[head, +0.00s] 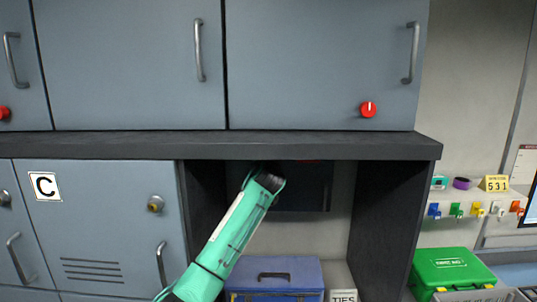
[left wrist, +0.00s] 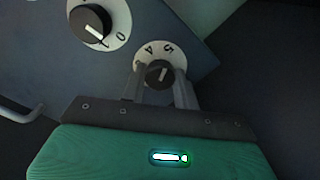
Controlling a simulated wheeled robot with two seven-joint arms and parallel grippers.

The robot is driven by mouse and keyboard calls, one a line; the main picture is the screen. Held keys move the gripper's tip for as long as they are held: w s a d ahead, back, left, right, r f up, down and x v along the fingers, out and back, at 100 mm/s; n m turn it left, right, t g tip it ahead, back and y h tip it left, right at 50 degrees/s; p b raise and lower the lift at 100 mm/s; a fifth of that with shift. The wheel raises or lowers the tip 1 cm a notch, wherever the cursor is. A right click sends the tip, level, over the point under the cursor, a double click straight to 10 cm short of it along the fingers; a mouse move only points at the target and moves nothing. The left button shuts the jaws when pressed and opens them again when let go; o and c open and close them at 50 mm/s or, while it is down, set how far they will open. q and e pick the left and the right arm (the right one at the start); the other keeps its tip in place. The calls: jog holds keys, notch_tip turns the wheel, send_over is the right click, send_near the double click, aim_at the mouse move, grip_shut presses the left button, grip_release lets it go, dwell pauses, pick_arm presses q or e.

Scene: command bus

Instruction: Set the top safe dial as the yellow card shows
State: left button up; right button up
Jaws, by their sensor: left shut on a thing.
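The dark safe (head: 312,190) sits in the shaded niche under the shelf, partly behind my left arm. In the left wrist view the safe door (left wrist: 190,35) looks tilted. My left gripper (left wrist: 162,80) is shut on the black knob of one dial (left wrist: 150,53), with 4 and 5 readable on its pale ring. Its other digits are hidden. A second dial (left wrist: 92,22) is at the upper left, with a 0 beside its white pointer. I cannot tell which dial is the top one. The yellow card (head: 495,184) reads 5 3 1. My right gripper is out of view.
The dark shelf (head: 215,145) runs above the niche, whose side panel (head: 385,215) stands at the right. A blue box (head: 274,278) and a TIES box (head: 343,296) are below. A green case (head: 450,268) is at the right.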

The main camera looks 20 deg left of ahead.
pick_arm(q)
jog(key=shift+f, duration=0.15)
dwell(0.4)
jog(key=o, duration=1)
jog(key=shift+c, duration=0.2)
jog(key=shift+s, duration=0.1)
jog(key=b+v, duration=0.6)
jog(key=v, duration=0.7)
jog(key=shift+s+d+b, duration=0.15)
jog(key=shift+s+b, duration=0.15)
